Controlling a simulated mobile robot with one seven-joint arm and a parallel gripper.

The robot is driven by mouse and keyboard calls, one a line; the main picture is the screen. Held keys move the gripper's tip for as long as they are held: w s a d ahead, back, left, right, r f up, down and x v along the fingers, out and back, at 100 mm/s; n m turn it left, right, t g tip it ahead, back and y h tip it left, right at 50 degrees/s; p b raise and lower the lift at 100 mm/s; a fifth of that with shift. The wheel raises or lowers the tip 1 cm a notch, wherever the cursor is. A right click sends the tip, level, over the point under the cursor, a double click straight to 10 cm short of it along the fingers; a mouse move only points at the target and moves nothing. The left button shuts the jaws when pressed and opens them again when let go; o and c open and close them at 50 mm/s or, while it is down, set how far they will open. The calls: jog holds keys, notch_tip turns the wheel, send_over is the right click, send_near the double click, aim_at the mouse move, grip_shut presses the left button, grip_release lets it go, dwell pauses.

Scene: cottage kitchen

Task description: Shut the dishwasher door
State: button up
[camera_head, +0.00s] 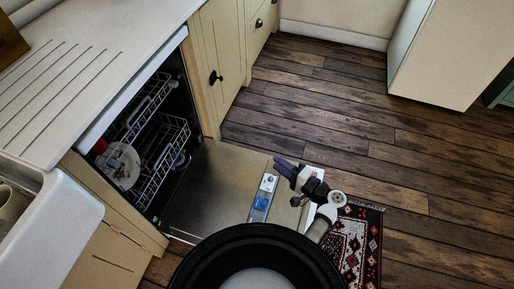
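The dishwasher (150,130) stands open under the counter on the left. Its door (215,190) is folded down and lies about level over the floor, steel inner face up. A detergent dispenser (261,203) with a blue part sits on that face. My gripper (282,166) is above the far right part of the door, with its dark fingers pointing up and left. It holds nothing that I can see. I cannot tell whether it touches the door or how far its fingers are apart. My round black body part hides the near edge of the door.
A wire rack (164,160) and a white plate (123,166) are inside the dishwasher. Cream cabinets (222,50) continue beyond it. A patterned red rug (360,245) lies to the right of the door. The wooden floor (320,120) beyond is clear up to a pale cabinet block (445,60).

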jog(key=p+x, duration=0.2)
jog(key=x, duration=0.8)
jog(key=shift+w+a, duration=0.15)
jog(key=shift+a, duration=0.1)
grip_shut()
jog(key=c, duration=0.7)
grip_release()
jog(key=o, duration=0.7)
